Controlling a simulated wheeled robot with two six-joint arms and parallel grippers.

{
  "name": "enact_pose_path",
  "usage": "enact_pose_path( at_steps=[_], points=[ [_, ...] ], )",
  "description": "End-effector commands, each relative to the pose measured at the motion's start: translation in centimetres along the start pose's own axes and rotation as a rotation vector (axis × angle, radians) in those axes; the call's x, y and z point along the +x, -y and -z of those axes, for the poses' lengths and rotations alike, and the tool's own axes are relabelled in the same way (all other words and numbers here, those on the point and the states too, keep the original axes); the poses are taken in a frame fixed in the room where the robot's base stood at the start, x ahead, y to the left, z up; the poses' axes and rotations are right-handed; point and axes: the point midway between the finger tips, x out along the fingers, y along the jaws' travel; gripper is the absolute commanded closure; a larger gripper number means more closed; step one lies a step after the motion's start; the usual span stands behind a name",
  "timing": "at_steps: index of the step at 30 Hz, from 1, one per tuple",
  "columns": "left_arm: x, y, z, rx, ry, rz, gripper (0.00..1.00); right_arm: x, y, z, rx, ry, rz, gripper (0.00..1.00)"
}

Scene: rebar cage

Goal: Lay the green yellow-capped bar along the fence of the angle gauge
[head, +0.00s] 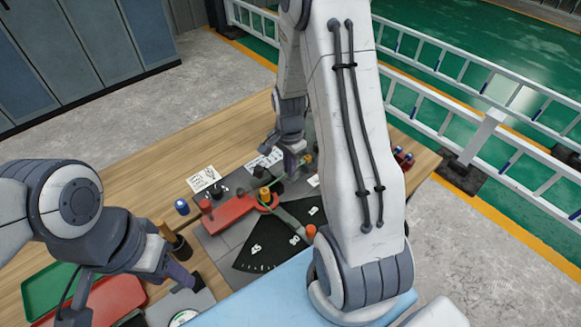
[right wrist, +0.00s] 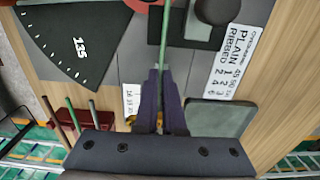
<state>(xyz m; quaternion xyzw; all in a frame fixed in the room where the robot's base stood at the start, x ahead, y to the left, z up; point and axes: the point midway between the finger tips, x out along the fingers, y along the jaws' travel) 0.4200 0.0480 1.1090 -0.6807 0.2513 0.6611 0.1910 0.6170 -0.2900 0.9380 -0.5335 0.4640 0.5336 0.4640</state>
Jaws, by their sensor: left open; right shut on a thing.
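The thin green bar (right wrist: 164,40) is pinched between the fingers of my right gripper (right wrist: 160,75) and runs away from them toward the red part in the right wrist view. A small yellow patch (right wrist: 131,121) shows by the finger bases; I cannot tell whether it is the bar's cap. In the head view my right gripper (head: 292,165) is over the far side of the angle gauge (head: 268,246), a dark fan marked in degrees. The gauge's grey-green arm (head: 294,219) carries orange knobs. My left gripper (head: 138,286) is open at the lower left, apart from the gauge.
A red bending piece (head: 229,213) sits beside the gauge on the wooden table (head: 145,185). Green (head: 48,290) and red (head: 108,300) trays lie at the left. Several bars stand in a holder (right wrist: 72,115). A grey-green block (right wrist: 220,117) lies near my right gripper.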

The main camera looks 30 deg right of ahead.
Motion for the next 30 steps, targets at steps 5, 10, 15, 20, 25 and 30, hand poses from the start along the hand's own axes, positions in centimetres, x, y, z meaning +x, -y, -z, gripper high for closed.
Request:
enact_pose_path(
  at_steps=[5, 10, 15, 20, 25, 30],
  points=[
    [-1.7, -0.1, 0.1, 0.0, 0.0, 0.0, 0.5, -1.9, 0.0, 0.0, 0.0, 0.0, 0.0, 1.0],
    [-2.9, -0.2, 0.2, -0.001, 0.0, 0.0, 0.5, -3.3, 0.0, 0.0, 0.0, 0.0, 0.0, 1.0],
    [-4.1, -0.3, 0.2, -0.002, 0.0, 0.0, 0.5, -4.6, 0.0, 0.0, 0.0, 0.0, 0.0, 1.0],
    [-5.2, -0.4, 0.3, -0.002, 0.0, 0.0, 0.5, -5.9, 0.0, 0.0, 0.0, 0.0, 0.001, 1.0],
    [-6.0, -0.4, 0.3, -0.003, 0.0, 0.0, 0.5, -6.8, 0.0, 0.0, 0.0, 0.0, 0.0, 1.0],
    [-5.9, -0.4, 0.3, -0.003, 0.0, 0.0, 0.5, -6.7, 0.0, 0.0, 0.0, 0.0, 0.0, 1.0]
  ],
)
